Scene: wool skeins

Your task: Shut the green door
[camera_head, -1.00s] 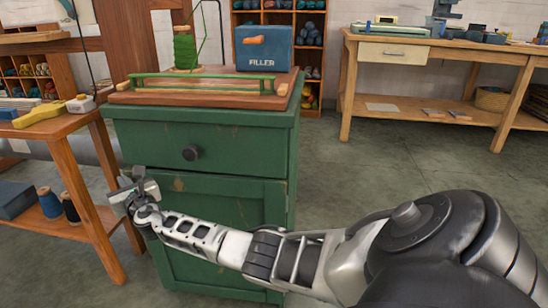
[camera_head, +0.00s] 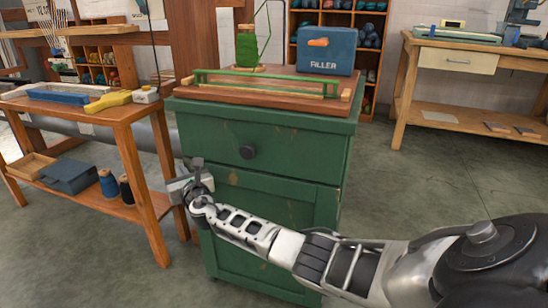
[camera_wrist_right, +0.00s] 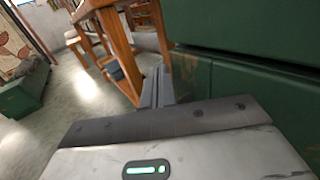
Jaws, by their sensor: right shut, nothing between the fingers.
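The green door (camera_head: 270,203) is the lower front panel of the green cabinet, below a drawer (camera_head: 220,137) with a dark round knob (camera_head: 248,152). It looks about flush with the cabinet front; I cannot tell if a small gap is left. My right gripper (camera_head: 197,168) is shut and empty at the door's upper left edge, just under the drawer. My forearm crosses in front of the door and hides part of it. In the right wrist view, the shut fingers (camera_wrist_right: 158,86) are close beside the green door (camera_wrist_right: 235,92); contact is unclear. My left gripper is out of view.
A wooden table (camera_head: 125,112) with a yellow tool (camera_head: 108,101) stands close left of the cabinet, with blue and dark spools on its shelf. A blue filler box (camera_head: 327,52) and a green spool (camera_head: 246,45) sit on the cabinet. Open floor lies to the right.

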